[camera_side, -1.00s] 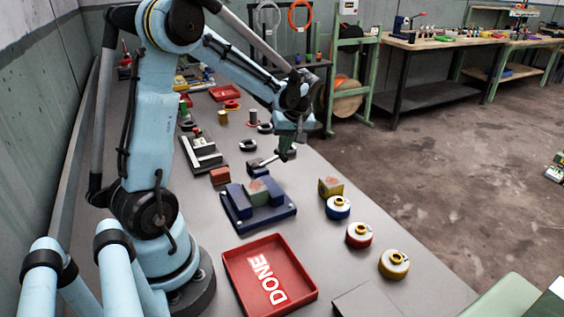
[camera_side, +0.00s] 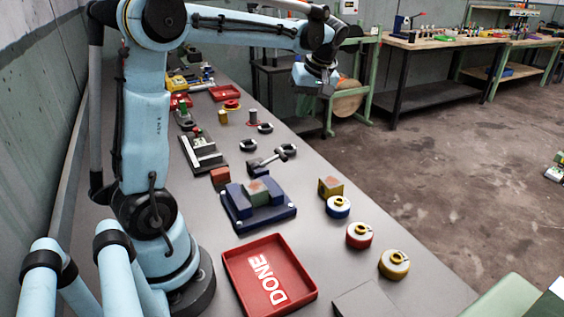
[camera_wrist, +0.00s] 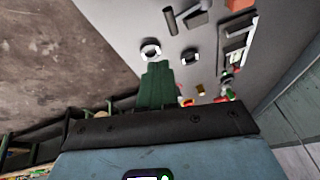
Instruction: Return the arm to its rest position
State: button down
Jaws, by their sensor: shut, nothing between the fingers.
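My gripper (camera_side: 314,90) is raised high over the right edge of the bench, empty, with nothing under it close by. In the wrist view its green fingers (camera_wrist: 156,80) are together, pointing toward the bench top far below. My upper arm now runs nearly level across the top of the side view. A blue fixture (camera_side: 258,204) holding a greenish-brown block stands on the bench well below and left of the gripper.
A red DONE tray (camera_side: 238,268) lies at the front of the bench. Blue (camera_side: 338,207), red (camera_side: 359,235) and yellow (camera_side: 394,264) round pieces line the right edge. Dark rings (camera_side: 248,145) lie farther back. A green rack (camera_side: 368,85) stands beyond the bench.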

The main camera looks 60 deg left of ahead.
jog(key=shift+w+d+r, duration=0.2)
jog(key=shift+w+r, duration=0.05)
jog(key=shift+r, duration=0.1)
